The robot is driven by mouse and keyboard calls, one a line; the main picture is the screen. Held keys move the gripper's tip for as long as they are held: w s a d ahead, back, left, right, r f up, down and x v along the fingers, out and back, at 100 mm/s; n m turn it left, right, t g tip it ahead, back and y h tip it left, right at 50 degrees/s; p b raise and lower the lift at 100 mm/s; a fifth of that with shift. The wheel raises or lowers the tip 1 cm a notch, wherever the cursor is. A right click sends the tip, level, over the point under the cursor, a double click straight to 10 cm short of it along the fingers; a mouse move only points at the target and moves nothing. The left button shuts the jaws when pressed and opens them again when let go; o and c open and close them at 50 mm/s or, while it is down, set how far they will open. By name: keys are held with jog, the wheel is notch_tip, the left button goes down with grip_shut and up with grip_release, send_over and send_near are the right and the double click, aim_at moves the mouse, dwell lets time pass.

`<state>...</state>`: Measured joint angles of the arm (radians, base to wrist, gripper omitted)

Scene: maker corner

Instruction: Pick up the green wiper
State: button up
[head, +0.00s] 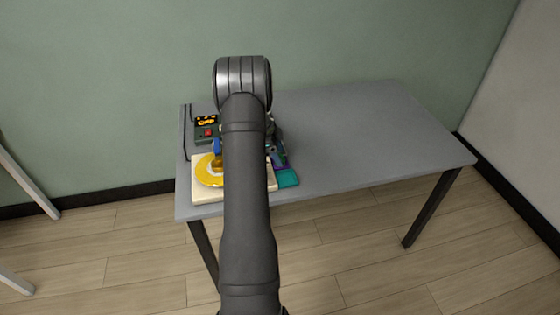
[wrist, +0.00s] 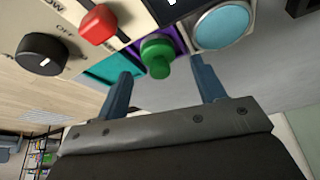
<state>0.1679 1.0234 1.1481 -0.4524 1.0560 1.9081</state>
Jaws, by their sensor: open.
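My gripper (wrist: 161,68) is open, with its two blue-grey fingers spread in the wrist view. A green knob-like piece, which looks like the green wiper (wrist: 157,57), lies just beyond and between the fingertips. Its stem points toward my gripper, and a purple piece (wrist: 172,42) is behind it. I see no finger touching it, and the remaining gap is hard to judge. In the head view my arm covers the green wiper and most of my gripper.
A teal flat piece (head: 288,178) lies at the right of the cluster. A light blue round piece (wrist: 221,25), a red knob (wrist: 97,24) and a black knob (wrist: 42,54) crowd the wiper. A yellow disc (head: 206,172) sits left. The table's right side (head: 380,135) is clear.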

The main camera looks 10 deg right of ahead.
aim_at(282, 156)
jog(key=shift+x, duration=0.8)
jog(key=c, duration=1.1)
jog(key=shift+o, duration=0.2)
jog(key=shift+r, duration=0.2)
jog(key=shift+r, duration=0.3)
jog(key=r, duration=0.4)
jog(key=shift+s+d, duration=0.35)
jog(key=shift+d, duration=0.05)
jog(key=s+d+r, duration=0.6)
jog(key=s+d, duration=0.1)
jog(key=shift+s, duration=0.4)
